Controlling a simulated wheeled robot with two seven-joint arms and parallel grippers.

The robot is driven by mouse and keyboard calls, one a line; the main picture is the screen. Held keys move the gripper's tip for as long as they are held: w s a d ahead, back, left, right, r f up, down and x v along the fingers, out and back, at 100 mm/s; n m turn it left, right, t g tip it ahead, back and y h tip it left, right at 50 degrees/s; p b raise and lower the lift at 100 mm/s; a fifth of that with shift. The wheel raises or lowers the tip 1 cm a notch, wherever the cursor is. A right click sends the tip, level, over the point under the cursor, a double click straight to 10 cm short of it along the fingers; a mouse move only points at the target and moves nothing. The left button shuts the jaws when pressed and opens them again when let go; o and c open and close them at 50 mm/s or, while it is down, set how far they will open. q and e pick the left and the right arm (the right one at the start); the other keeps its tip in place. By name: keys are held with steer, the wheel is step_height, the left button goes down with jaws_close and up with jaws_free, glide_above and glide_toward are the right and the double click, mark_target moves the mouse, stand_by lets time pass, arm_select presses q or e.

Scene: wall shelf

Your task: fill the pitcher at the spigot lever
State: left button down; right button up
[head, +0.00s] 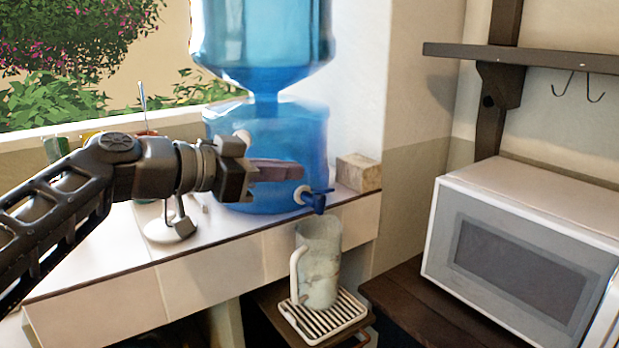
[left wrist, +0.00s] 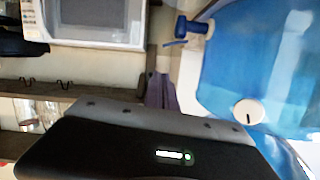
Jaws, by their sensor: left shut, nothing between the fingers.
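The pitcher (head: 319,265) is pale and translucent with a white handle on its left. It stands upright on a white slatted drip tray (head: 345,312), below the blue spigot lever (head: 318,198) of a blue water dispenser (head: 290,140). The spigot lever also shows at the top of the left wrist view (left wrist: 190,27). My left gripper (head: 298,172) is shut and empty in front of the dispenser, its fingertips a little up and left of the lever. I cannot tell if they touch anything. Whether water runs is not clear. My right gripper is not in view.
A white microwave (head: 520,255) stands at the right under a dark shelf (head: 530,56) with hooks. A wooden block (head: 358,173) sits right of the dispenser on the white counter (head: 215,270). Small items stand behind my left arm.

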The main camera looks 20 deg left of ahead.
arm_select(q)
steer(key=shift+v, duration=1.5)
